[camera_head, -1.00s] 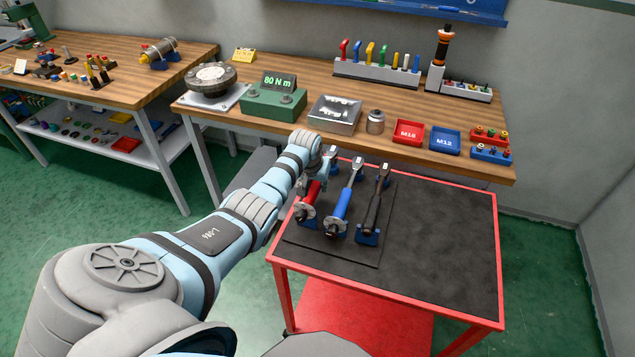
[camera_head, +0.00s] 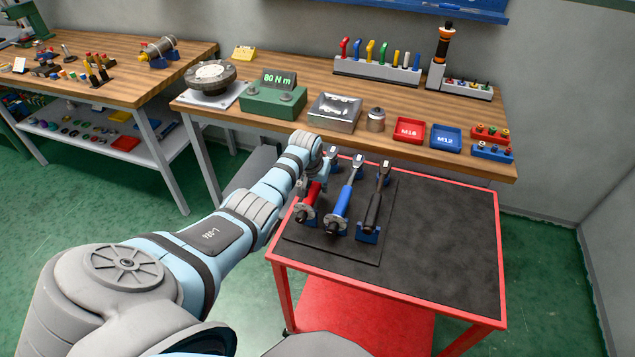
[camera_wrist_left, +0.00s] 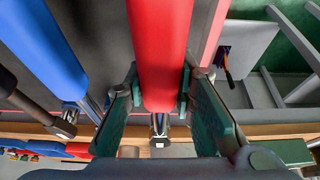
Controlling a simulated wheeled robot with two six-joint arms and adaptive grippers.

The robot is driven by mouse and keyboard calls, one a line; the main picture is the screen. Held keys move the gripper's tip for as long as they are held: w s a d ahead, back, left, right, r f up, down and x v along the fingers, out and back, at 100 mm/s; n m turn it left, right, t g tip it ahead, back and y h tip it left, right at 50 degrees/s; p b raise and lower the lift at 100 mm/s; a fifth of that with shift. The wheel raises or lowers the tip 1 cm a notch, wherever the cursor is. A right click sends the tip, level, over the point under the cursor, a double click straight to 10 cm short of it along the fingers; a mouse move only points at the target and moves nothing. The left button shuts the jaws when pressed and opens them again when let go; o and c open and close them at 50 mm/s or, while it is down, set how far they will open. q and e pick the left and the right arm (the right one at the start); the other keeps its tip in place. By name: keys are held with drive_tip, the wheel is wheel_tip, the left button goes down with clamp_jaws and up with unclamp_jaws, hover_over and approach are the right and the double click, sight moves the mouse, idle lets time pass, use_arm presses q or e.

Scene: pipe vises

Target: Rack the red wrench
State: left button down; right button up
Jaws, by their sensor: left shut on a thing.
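The red wrench (camera_head: 311,190) lies lengthwise on the dark mat of the red cart, at the left end of a row of wrenches. Its red handle also fills the upper middle of the left wrist view (camera_wrist_left: 162,45). My left gripper (camera_head: 318,172) is shut on the red handle, with one dark green finger on each side of it in the left wrist view (camera_wrist_left: 160,88). The gripper and wrist hide part of the wrench in the head view. I cannot tell whether the wrench rests fully in its blue cradle. My right gripper is not in view.
A blue wrench (camera_head: 342,203) and a black wrench (camera_head: 376,203) lie close to the right in blue cradles (camera_head: 367,234). The cart's right side (camera_head: 440,240) is clear. The wooden workbench (camera_head: 285,125) stands behind, holding a torque tester (camera_head: 273,98) and trays.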

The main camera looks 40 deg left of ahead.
use_arm(q)
drive_tip(key=shift+f+b, duration=0.5)
drive_tip(key=shift+f, duration=0.1)
idle(0.3)
drive_tip(key=shift+d+f, duration=0.1)
idle(0.6)
drive_tip(key=c, duration=1.3)
unclamp_jaws()
drive_tip(key=shift+s+r, duration=0.1)
drive_tip(key=shift+r, duration=0.3)
drive_tip(key=v, duration=1.1)
drive_tip(key=shift+s, duration=0.15)
